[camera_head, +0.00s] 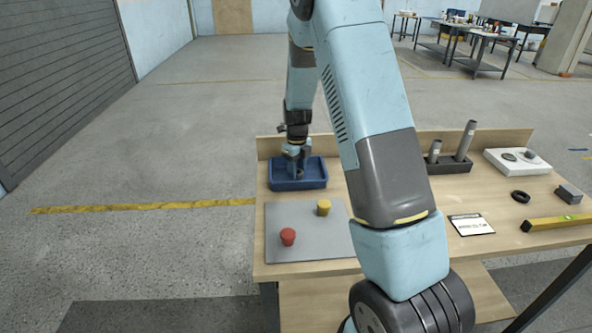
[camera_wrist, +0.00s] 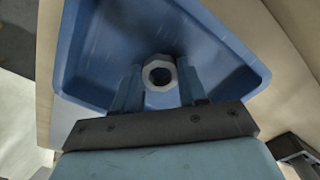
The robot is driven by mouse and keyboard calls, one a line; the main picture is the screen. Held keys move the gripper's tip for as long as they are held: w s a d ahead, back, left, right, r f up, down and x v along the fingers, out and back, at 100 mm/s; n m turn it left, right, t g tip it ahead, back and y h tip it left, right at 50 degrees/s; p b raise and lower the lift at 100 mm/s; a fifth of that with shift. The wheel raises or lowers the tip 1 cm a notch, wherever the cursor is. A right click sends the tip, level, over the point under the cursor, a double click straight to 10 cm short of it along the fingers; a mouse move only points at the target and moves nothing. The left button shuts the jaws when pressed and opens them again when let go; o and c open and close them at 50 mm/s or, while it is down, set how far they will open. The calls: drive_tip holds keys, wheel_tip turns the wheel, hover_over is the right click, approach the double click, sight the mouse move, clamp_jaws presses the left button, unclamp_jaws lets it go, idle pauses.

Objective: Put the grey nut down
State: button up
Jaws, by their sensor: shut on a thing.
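The grey nut (camera_wrist: 160,73) shows in the wrist view, ring-shaped with a dark hole, between the two fingertips of my gripper (camera_wrist: 157,86). My gripper is shut on it. Below and around it is a blue tray (camera_wrist: 95,45). In the head view my gripper (camera_head: 296,168) points down into the blue tray (camera_head: 312,184) at the back left of the table. The nut cannot be made out there. I cannot tell whether the nut touches the tray floor.
A grey mat (camera_head: 285,217) in front of the tray bears a red piece (camera_head: 288,237) and a yellow piece (camera_head: 323,207). To the right are a dark holder with tubes (camera_head: 450,164), a white block (camera_head: 515,160), a black ring (camera_head: 520,196) and a yellow level (camera_head: 560,222).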

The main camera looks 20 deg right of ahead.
drive_tip(key=shift+s+f, duration=0.15)
drive_tip(key=shift+f, duration=0.35)
drive_tip(key=o, duration=1.1)
drive_tip(key=shift+s, duration=0.1)
drive_tip(key=shift+o, duration=0.2)
drive_tip(key=s+r+n+t, duration=0.1)
drive_tip(key=s+r+n, duration=0.3)
drive_tip(key=r, duration=0.7)
drive_tip(key=s+r+n, duration=0.3)
drive_tip(key=r, duration=0.8)
drive_tip(key=s+r+n+t, duration=0.1)
drive_tip(key=s+r+n, duration=0.2)
drive_tip(key=s+n, duration=0.4)
drive_tip(key=s+r+n+t, duration=0.2)
drive_tip(key=s+r+n, duration=0.2)
drive_tip(key=s+n, duration=0.4)
drive_tip(key=s+r+n+t, duration=0.1)
drive_tip(key=s+r+n, duration=0.2)
drive_tip(key=s+n, duration=0.4)
drive_tip(key=shift+s+r+t, duration=0.3)
drive_tip(key=shift+s, duration=2.55)
drive_tip(key=shift+a, duration=0.1)
